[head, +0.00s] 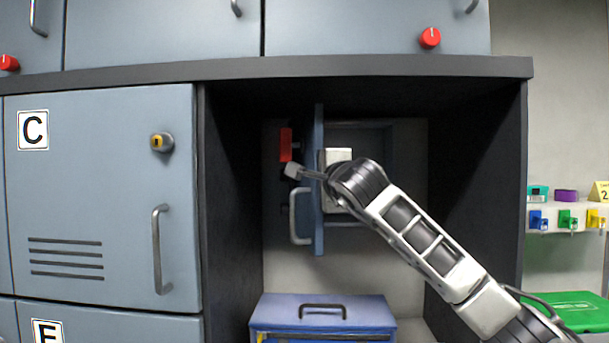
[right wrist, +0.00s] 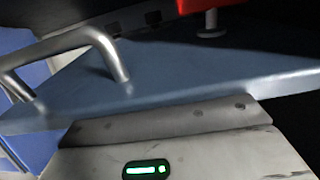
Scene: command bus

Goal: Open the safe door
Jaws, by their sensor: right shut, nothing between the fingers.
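The blue safe door (head: 318,235) stands swung out, seen nearly edge-on, at the left side of the safe opening (head: 360,140) in the dark recess. Its outer face, with a grey bar handle (head: 295,222) and a red knob (head: 286,145), faces left. My right gripper (head: 292,171) is shut and empty, reaching across the door's near edge between knob and handle. I cannot tell whether it touches the door. The right wrist view shows the door face (right wrist: 190,75) close up, with the handle (right wrist: 85,40) and part of the red knob (right wrist: 222,8). My arm hides part of the safe. My left gripper is out of view.
A blue toolbox (head: 325,312) sits below the safe. The recess is bounded by a closed locker C (head: 95,200) at left, a dark side wall (head: 490,150) at right and a dark ledge (head: 300,67) above. A shelf with padlocks (head: 567,218) is at far right.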

